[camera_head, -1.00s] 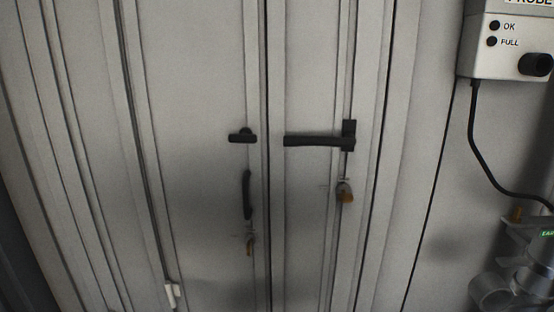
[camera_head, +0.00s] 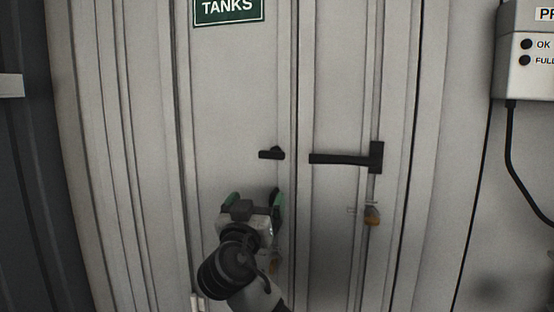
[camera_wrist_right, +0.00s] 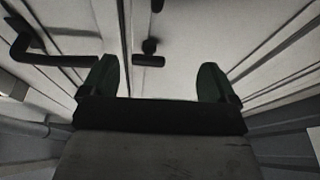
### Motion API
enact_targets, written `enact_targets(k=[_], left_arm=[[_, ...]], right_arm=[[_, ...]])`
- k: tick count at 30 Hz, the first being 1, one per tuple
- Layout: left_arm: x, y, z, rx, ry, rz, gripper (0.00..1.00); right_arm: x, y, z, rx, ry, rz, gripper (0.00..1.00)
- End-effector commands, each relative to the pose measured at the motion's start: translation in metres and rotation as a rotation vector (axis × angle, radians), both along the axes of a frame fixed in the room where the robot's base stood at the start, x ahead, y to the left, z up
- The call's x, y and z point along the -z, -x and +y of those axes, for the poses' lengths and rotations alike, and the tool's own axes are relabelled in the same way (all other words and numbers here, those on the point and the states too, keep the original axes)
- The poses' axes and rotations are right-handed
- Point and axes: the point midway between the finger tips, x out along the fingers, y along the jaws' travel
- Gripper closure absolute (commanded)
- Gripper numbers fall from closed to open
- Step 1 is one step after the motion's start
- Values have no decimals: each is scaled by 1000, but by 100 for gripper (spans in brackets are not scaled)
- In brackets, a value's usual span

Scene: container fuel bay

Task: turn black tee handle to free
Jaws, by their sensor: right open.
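The black tee handle (camera_head: 271,153) sits on the left door panel, its bar lying horizontal. It also shows in the right wrist view (camera_wrist_right: 149,60), ahead of and between my fingers. My right gripper (camera_head: 254,198) is open and empty, below and slightly left of the tee handle, apart from it. Its two green fingers also stand apart in the right wrist view (camera_wrist_right: 160,75). My left gripper is in neither view.
A green TANKS sign (camera_head: 228,10) is above. A grey probe box (camera_head: 528,60) hangs at right. My right arm hides the lower left door fittings.

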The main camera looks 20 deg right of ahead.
Motion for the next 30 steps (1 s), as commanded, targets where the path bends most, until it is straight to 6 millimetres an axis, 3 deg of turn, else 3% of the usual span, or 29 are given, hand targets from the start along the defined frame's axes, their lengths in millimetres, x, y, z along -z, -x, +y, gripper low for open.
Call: enact_targets(k=[1, 3, 6, 11, 22, 30], left_arm=[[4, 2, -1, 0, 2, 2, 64], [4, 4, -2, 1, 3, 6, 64], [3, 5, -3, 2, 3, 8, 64], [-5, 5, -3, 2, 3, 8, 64], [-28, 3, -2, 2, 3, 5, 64], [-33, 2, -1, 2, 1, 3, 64]], right_arm=[[-18, 6, 2, 8, 0, -58, 11], [-34, 12, 4, 16, -4, -107, 11], [-45, 13, 3, 21, -6, -134, 11], [-55, -1, -8, 24, -5, -134, 11], [-80, -52, -42, 24, -4, -131, 11], [-84, -67, -52, 21, -7, -132, 11]])
